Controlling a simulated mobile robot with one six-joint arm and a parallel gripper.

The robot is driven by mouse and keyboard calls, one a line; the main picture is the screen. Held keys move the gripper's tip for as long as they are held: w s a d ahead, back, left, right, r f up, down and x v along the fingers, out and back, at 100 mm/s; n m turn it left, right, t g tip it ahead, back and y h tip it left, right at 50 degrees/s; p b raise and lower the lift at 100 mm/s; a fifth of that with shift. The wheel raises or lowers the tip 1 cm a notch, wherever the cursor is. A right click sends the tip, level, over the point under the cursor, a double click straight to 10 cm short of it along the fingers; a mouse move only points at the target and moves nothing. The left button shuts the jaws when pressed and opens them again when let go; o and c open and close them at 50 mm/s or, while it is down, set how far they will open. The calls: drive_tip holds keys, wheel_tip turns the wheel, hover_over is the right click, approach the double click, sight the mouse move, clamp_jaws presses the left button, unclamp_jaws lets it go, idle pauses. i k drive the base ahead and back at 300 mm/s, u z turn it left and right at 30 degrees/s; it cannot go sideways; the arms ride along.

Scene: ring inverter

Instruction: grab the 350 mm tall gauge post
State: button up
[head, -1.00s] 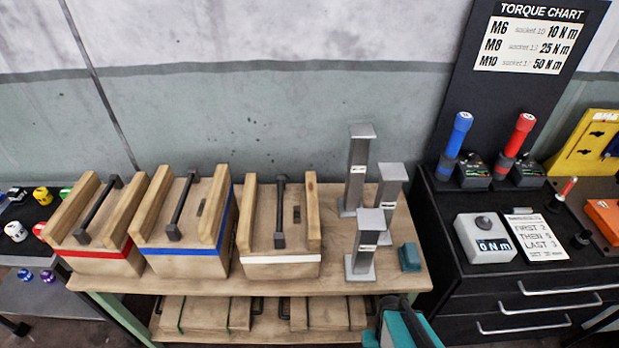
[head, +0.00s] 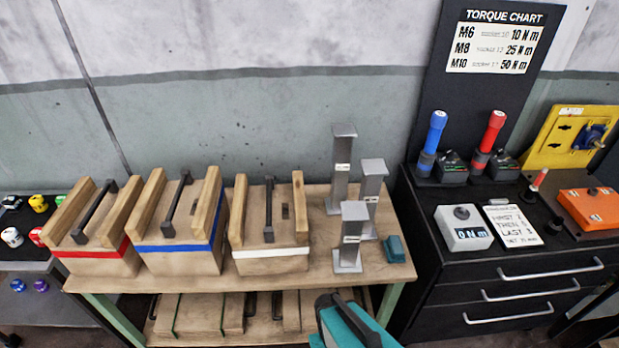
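Three grey metal gauge posts stand upright at the right of the wooden bench, each with a square foot, a flat cap and a small white label. The back-left post (head: 341,168) looks tallest. The back-right post (head: 371,195) and the front post (head: 350,236) look shorter. The labels are too small to read, so I cannot tell from them which is 350 mm. The front post partly covers the back-right one. A teal and black part of my arm shows at the bottom edge, in front of the bench. My gripper's fingers cannot be made out.
Three wooden blocks with black handles and red (head: 98,254), blue (head: 180,247) and white (head: 270,252) bands fill the bench's left and middle. A small teal block (head: 394,249) lies right of the posts. A black tool cabinet (head: 425,285) stands close at the right.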

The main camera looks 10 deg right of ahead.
sight(343, 134)
drive_tip(key=u, duration=0.25)
drive_tip(key=k, duration=0.3)
drive_tip(key=u, duration=1.65)
drive_tip(key=k, duration=0.6)
drive_tip(key=z, duration=0.45)
drive_tip(key=i, duration=1.65)
drive_tip(key=u, duration=0.35)
